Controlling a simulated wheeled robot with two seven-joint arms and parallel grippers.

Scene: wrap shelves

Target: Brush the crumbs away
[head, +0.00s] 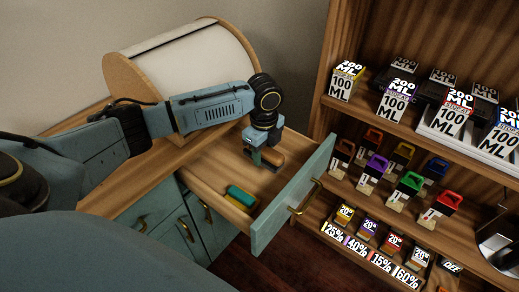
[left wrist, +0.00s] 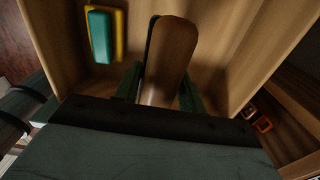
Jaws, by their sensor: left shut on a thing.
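My left gripper (head: 262,155) is inside the open drawer, shut on a brown wooden block-like thing with a rounded end, likely the brush (left wrist: 172,50). A dark layer shows along the brush's left edge in the left wrist view, and no bristles can be made out. The drawer (head: 205,180) is pulled out, with its pale green front (head: 290,198) and a brass handle. A teal and yellow sponge-like thing (head: 240,197) lies in the drawer, apart from the gripper; it also shows in the left wrist view (left wrist: 101,35). I see no crumbs. My right gripper is not in view.
At right, a wooden shelf unit (head: 345,110) holds labelled boxes and several coloured stamp-like things, close to the drawer front. Dark floor (head: 245,262) shows below.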

